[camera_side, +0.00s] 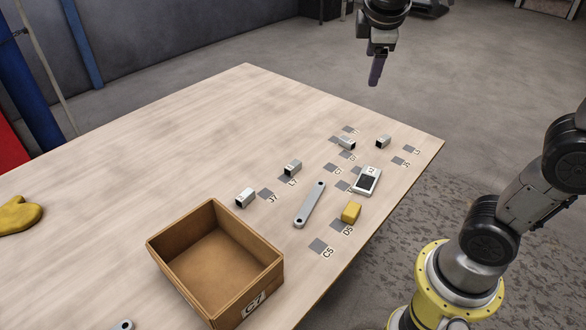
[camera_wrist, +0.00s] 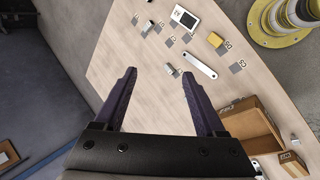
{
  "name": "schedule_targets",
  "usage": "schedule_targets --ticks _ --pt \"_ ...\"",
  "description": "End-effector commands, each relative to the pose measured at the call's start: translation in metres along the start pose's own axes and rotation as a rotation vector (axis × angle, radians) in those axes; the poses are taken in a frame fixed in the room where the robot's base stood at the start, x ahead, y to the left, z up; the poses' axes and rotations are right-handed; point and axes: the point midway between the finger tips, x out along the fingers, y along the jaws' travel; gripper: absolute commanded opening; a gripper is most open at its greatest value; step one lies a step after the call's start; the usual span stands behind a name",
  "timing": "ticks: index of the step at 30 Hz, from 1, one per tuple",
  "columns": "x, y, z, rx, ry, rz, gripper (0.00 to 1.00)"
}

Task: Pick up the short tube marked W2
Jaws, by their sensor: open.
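Several short grey metal tubes lie on the wooden table (camera_side: 180,130). In the side view one (camera_side: 245,197) is behind the box, one (camera_side: 293,168) lies a little farther back, and two (camera_side: 347,143) (camera_side: 383,141) lie near the far right corner. Their marks are too small to read, so I cannot tell which is W2. In the wrist view a tube (camera_wrist: 172,70) shows between the fingers, far below. My gripper (camera_side: 375,76) is open and empty, high above the table's far right side; its two dark fingers are spread in the wrist view (camera_wrist: 159,76).
A cardboard box (camera_side: 160,245) marked C7 stands at the front. A flat grey bar (camera_side: 309,204), a yellow block (camera_side: 351,213) and a white plate with a dark window (camera_side: 367,181) lie nearby, among several grey labelled squares. A yellow glove (camera_side: 18,214) lies far left.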

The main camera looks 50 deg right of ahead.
Motion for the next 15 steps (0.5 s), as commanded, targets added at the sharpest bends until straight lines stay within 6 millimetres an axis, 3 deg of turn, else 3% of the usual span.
schedule_targets --ticks 6,10,15 --pt "0.042 0.044 -0.064 -0.227 -0.169 0.060 0.72" --pt "0.073 0.059 -0.104 -0.353 -0.262 0.089 0.72" --pt "0.122 0.063 -0.155 -0.508 -0.378 0.123 0.72"
